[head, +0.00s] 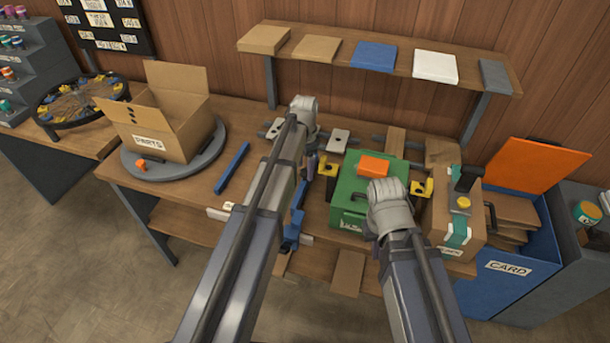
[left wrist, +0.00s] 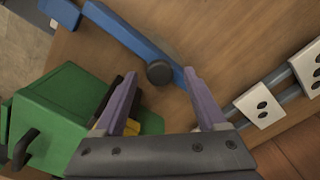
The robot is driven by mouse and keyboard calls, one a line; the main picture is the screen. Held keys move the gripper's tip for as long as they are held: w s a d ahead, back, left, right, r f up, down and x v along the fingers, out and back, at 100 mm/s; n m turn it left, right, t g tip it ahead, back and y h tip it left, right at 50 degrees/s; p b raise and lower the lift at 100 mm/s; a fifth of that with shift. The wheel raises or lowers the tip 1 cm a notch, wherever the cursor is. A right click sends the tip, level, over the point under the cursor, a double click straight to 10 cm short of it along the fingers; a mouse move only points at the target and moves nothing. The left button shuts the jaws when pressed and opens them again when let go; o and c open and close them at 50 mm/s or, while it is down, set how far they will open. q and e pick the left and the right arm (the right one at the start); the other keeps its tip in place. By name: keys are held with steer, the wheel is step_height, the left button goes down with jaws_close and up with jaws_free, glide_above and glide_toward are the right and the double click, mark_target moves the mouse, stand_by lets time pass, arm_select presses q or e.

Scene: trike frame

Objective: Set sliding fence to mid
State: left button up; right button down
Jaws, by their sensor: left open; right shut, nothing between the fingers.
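The sliding fence is a blue bar (left wrist: 135,38) with a round black knob (left wrist: 160,73) at one end in the left wrist view. In the head view my left arm covers most of it, and a blue part (head: 291,232) shows at the front edge. My left gripper (left wrist: 161,78) is open and empty. Its purple fingers appear on either side of the knob in the picture; I cannot tell how far above it they are. Two white dotted plates (left wrist: 261,105) sit on the rails at the right. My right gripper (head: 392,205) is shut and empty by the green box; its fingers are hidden.
The green box (head: 350,192) with an orange top piece (head: 374,167) stands right of the fence. A second blue bar (head: 232,168) lies left of my left arm. A parts carton (head: 170,125) sits on a turntable. A cardboard box (head: 452,220) stands at the right.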

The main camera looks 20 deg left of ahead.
arm_select(q)
steer(key=shift+f, duration=0.5)
steer(key=shift+r, duration=0.1)
steer(key=shift+c, duration=0.3)
jaws_close()
stand_by(0.7)
